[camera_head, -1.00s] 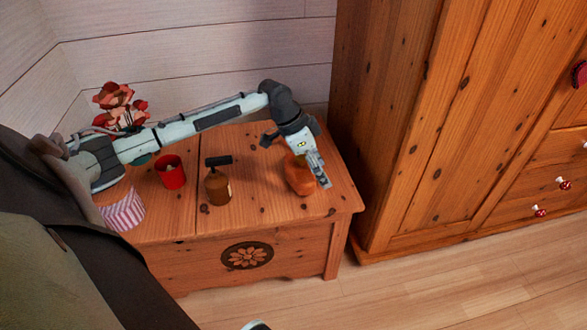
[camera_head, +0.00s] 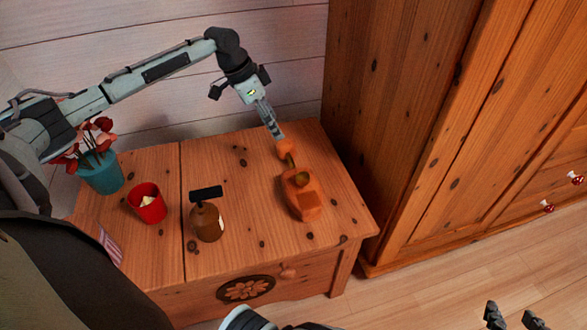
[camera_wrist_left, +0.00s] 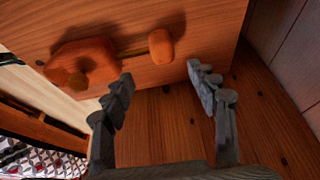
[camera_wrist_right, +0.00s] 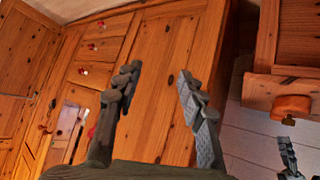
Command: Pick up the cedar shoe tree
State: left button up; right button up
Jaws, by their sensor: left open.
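The cedar shoe tree (camera_head: 301,200) lies on the right part of the wooden chest top. It has a large orange-brown toe block, a thin rod and a small rounded heel knob toward the wall. It also shows in the left wrist view (camera_wrist_left: 95,58), with the heel knob just beyond the space between my fingertips. My left gripper (camera_head: 278,133) is open and empty, by the heel end; its fingers (camera_wrist_left: 160,75) are wide apart. My right gripper (camera_head: 515,312) is open and empty, low at the right, away from the chest; its fingers (camera_wrist_right: 158,75) also stand apart.
A striped item (camera_head: 111,246) is partly hidden at the left. A tall wooden wardrobe (camera_head: 420,120) stands close to the right.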

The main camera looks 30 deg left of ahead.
aim_at(285, 142)
pick_arm(q)
jog(key=b+x, duration=0.1)
jog(key=x, duration=0.6)
jog(key=shift+w+a, duration=0.1)
jog(key=shift+a, duration=0.1)
jog(key=shift+w+f, duration=0.15)
jog(key=shift+f, duration=0.2)
grip_shut()
pick_arm(e)
jog(key=w+a+r+t+y, duration=0.2)
jog(key=w+a+r+t, duration=0.1)
jog(key=a+r, duration=0.1)
jog(key=shift+w+a+r, duration=0.15)
jog(key=shift+a+r, duration=0.15)
jog(key=shift+r, duration=0.2)
